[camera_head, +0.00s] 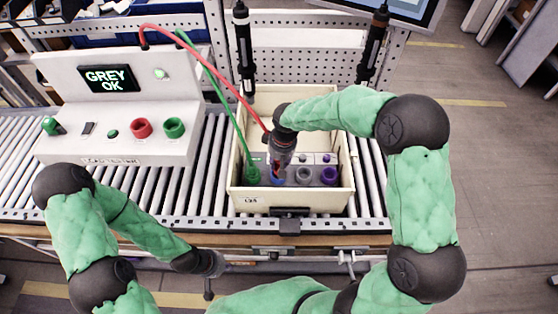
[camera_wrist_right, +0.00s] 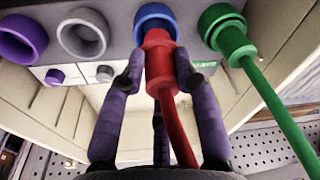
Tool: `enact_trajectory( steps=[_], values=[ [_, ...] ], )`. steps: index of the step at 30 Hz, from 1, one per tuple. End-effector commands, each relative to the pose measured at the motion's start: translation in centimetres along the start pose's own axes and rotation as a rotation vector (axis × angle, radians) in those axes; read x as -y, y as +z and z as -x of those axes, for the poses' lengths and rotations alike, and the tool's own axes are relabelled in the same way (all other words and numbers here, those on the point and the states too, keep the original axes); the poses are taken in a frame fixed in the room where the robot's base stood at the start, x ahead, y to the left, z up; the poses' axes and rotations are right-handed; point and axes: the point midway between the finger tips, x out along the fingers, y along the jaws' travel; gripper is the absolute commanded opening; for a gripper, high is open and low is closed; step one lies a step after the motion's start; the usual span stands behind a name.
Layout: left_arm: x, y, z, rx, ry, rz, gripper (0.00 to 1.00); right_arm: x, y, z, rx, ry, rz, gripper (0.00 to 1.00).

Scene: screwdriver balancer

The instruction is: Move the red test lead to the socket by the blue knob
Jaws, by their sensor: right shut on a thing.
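My right gripper (camera_head: 279,168) is shut on the red test lead's plug (camera_wrist_right: 160,68), with purple fingers around it in the right wrist view (camera_wrist_right: 160,85). The plug points at the blue socket (camera_wrist_right: 153,12) and overlaps its ring; I cannot tell how deep it sits. The red lead (camera_head: 205,65) arches from the tester to this plug. The blue knob is not visible, hidden behind the plug and fingers. A grey socket (camera_head: 303,175) and purple socket (camera_head: 329,176) stand empty to the right. My left gripper (camera_head: 214,266) hangs low in front of the conveyor; its fingers are unclear.
A green lead's plug (camera_wrist_right: 232,42) sits in the green socket beside the blue one. The cream crate (camera_head: 290,199) surrounds the socket panel. The white tester (camera_head: 120,105) reads "GREY OK". Two screwdrivers (camera_head: 243,50) (camera_head: 373,45) hang above the crate.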

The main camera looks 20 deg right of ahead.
Motion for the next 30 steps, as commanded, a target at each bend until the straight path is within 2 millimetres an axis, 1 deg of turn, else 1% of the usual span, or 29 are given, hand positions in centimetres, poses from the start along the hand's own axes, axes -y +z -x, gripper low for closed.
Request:
enact_trajectory(
  steps=[30],
  values=[
    [0.5,-0.1,-1.5,0.0,0.0,0.0,0.0,-0.1,0.3,-2.2,0.0,0.0,0.0,0.0]
  ],
)
